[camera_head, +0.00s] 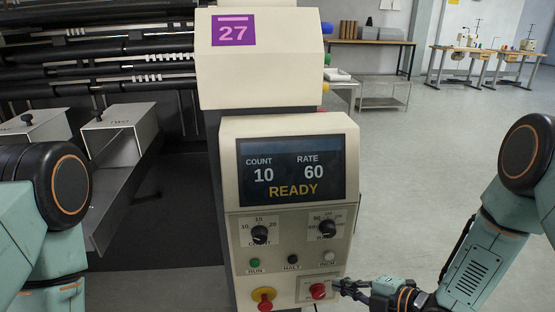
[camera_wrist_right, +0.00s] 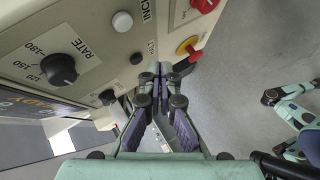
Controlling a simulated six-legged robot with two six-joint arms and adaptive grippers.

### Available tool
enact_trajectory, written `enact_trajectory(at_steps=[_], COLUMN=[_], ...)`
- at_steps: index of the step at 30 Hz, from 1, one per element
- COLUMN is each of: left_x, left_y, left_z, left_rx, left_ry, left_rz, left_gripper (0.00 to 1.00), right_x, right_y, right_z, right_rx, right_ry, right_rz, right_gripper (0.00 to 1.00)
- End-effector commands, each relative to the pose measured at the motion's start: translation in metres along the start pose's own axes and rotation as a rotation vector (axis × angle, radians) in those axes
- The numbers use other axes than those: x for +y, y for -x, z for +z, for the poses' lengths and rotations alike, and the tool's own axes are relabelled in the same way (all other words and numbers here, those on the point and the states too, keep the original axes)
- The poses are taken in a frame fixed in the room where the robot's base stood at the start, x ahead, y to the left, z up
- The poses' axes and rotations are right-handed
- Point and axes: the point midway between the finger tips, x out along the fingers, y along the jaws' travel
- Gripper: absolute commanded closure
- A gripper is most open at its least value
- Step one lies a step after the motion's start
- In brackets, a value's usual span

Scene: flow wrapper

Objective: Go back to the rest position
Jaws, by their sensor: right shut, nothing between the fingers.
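My right gripper (camera_head: 340,287) is beside the red knob (camera_head: 318,291) at the lower right of the control panel (camera_head: 235,235). In the right wrist view the gripper (camera_wrist_right: 160,70) is shut with nothing between its fingers. The red knob (camera_wrist_right: 205,4) also shows there, at the top edge and apart from the fingertips. I cannot tell the exact gap between them in the head view. My left arm (camera_head: 50,220) shows at the left edge of the head view, but its gripper is out of the picture.
The screen (camera_head: 290,172) reads count 10, rate 60, READY. A red and yellow stop button (camera_head: 263,299) sticks out at the panel's lower left. A grey metal chute (camera_head: 120,160) is at the left. Open floor (camera_head: 430,150) lies right of the panel.

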Motion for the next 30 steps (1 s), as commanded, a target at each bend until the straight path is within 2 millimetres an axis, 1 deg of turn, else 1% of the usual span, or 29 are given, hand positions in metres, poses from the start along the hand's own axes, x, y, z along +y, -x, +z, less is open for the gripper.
enact_trajectory(at_steps=[2,5,6,8,9,11,12,14,15,17,18,21,24,26,30], left_x=[0.0,0.0,0.0,0.0,0.0,0.0,0.0,0.0,0.0,0.0,0.0,0.0,0.0,0.0,0.0], left_y=[0.0,0.0,0.0,0.0,0.0,0.001,0.001,0.001,0.002,0.002,0.003,0.004,0.004,0.005,0.005], left_z=[0.0,0.0,0.0,0.0,0.0,0.0,0.0,0.0,0.0,0.0,0.0,0.0,0.0,0.0,0.0], left_rx=[0.0,0.0,0.0,0.0,0.0,0.0,0.0,0.0,0.0,0.0,0.0,0.0,0.0,0.0,0.0], left_ry=[0.0,0.0,0.0,0.0,0.0,0.0,0.0,0.0,0.0,0.0,0.0,0.0,0.0,0.0,0.0], left_rz=[0.0,0.0,0.0,0.0,0.0,0.0,0.0,0.0,0.0,0.0,0.0,0.0,0.0,0.0,0.0], left_gripper=[0.38,0.38,0.38,0.38,0.38,0.38,0.38,0.38,0.38,0.38,0.38,0.38,0.38,0.38,0.38], right_x=[-0.004,-0.022,-0.033,-0.052,-0.066,-0.09,-0.106,-0.133,-0.152,-0.177,-0.192,-0.219,-0.234,-0.238,-0.241], right_y=[0.001,0.007,0.01,0.017,0.023,0.034,0.043,0.061,0.076,0.101,0.117,0.157,0.186,0.197,0.198], right_z=[0.005,0.013,0.014,0.012,0.009,0.003,-0.003,-0.015,-0.025,-0.04,-0.05,-0.073,-0.09,-0.098,-0.101], right_rx=[-0.029,-0.123,-0.171,-0.247,-0.304,-0.4,-0.47,-0.594,-0.69,-0.838,-0.932,-1.134,-1.256,-1.288,-1.286], right_ry=[-0.121,-0.396,-0.521,-0.708,-0.832,-1.018,-1.139,-1.318,-1.434,-1.581,-1.656,-1.763,-1.768,-1.747,-1.722], right_rz=[-0.016,-0.05,-0.068,-0.096,-0.115,-0.142,-0.157,-0.18,-0.192,-0.202,-0.204,-0.207,-0.229,-0.253,-0.277], right_gripper=[1.0,1.0,1.0,1.0,1.0,1.0,1.0,1.0,1.0,1.0,1.0,1.0,1.0,1.0,1.0])
